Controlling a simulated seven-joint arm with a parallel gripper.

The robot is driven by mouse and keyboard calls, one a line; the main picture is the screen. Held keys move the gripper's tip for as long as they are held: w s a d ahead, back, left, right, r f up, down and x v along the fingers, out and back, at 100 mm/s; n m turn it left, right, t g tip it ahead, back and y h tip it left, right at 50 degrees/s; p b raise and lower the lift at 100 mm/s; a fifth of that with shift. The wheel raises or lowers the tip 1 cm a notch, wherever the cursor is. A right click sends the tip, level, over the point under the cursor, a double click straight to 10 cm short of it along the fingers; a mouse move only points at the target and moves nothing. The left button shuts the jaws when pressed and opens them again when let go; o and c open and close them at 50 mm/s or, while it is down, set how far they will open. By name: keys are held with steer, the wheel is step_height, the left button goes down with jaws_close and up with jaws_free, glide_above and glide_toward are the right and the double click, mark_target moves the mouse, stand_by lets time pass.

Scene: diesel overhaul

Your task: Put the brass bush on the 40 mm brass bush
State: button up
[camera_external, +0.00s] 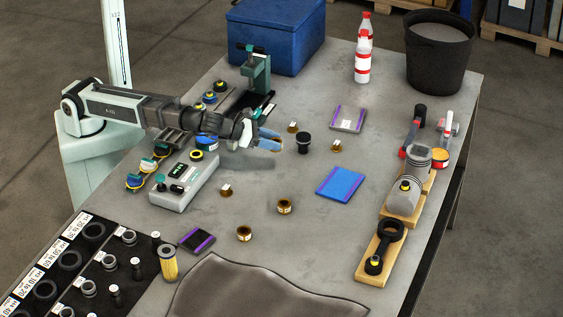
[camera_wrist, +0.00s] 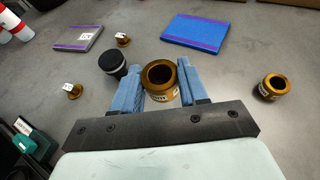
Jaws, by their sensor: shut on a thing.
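My gripper (camera_wrist: 163,84) has its blue fingers closed on a brass bush (camera_wrist: 160,76), a ring with an open bore facing the camera and a small unreadable label. In the external view my gripper (camera_external: 270,138) is above the upper middle of the bench, with the held bush hidden by the fingers. Two similar brass bushes stand on the bench, one (camera_external: 284,206) below the gripper in the picture and one (camera_external: 244,233) further down and left. One labelled bush shows at right in the wrist view (camera_wrist: 270,89). I cannot read which is the 40 mm one.
A black cylinder (camera_external: 304,143) stands close by the gripper. Small brass pieces (camera_external: 292,127) (camera_external: 336,146) (camera_external: 225,190) are scattered around. A blue notebook (camera_external: 340,184) lies to the right and a grey box (camera_external: 184,181) to the left. Bench around the two bushes is mostly clear.

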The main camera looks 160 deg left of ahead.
mark_target(240, 230)
steer(key=shift+w+d+r, duration=0.2)
steer(key=shift+w+r, duration=0.05)
steer(key=shift+r, duration=0.05)
steer(key=w+d+r, duration=0.2)
steer(key=w+d, duration=0.8)
steer(key=w, duration=0.4)
steer(key=w+d+r, duration=0.2)
steer(key=w+d, duration=0.8)
steer(key=w, duration=0.5)
steer(key=shift+s+a+f+n+g+y, duration=0.1)
steer(key=shift+s+f+n+g, duration=0.45)
steer(key=shift+f, duration=1.2)
steer(key=shift+s+a+f+n+g+y, duration=0.2)
steer(key=shift+s+f, duration=0.5)
steer(key=shift+f, duration=1.05)
steer(key=shift+s+f+n+g, duration=0.25)
steer(key=shift+s+f+g, duration=0.3)
steer(key=shift+f, duration=1.2)
steer(key=shift+s+f, duration=0.1)
steer(key=shift+f, duration=0.05)
steer(key=o, duration=1.2)
steer(key=shift+o, duration=0.2)
